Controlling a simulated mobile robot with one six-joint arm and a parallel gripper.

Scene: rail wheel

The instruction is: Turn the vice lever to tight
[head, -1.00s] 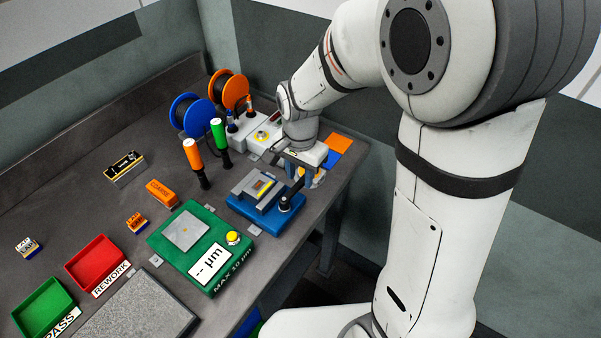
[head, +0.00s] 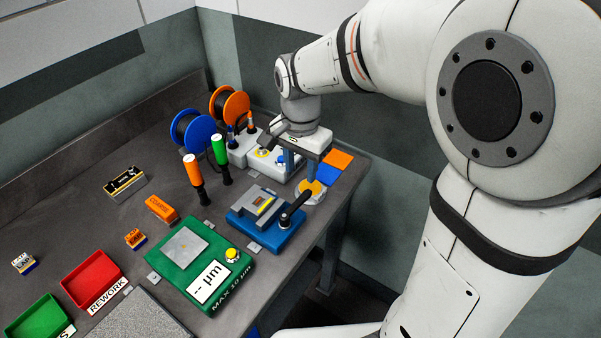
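The vice (head: 262,232) has a blue base and grey jaws, and stands near the right front edge of the bench. A small piece with a yellow stripe (head: 266,204) sits between its jaws. The black vice lever (head: 297,207) points from its pivot at the vice's right end toward the back right, with its tip raised. I cannot read any tight or loose mark. My gripper (head: 301,174) is above and behind the lever, apart from it as far as I can see. Its two fingers point down, spread apart, with nothing visible between them.
A round yellow-topped item (head: 312,190) stands just behind the lever, under my gripper. Orange and green handled tools (head: 193,170) stand left of the vice. A green gauge box (head: 205,262) is in front. Blue and orange reels (head: 195,133) and a white box (head: 262,153) are behind.

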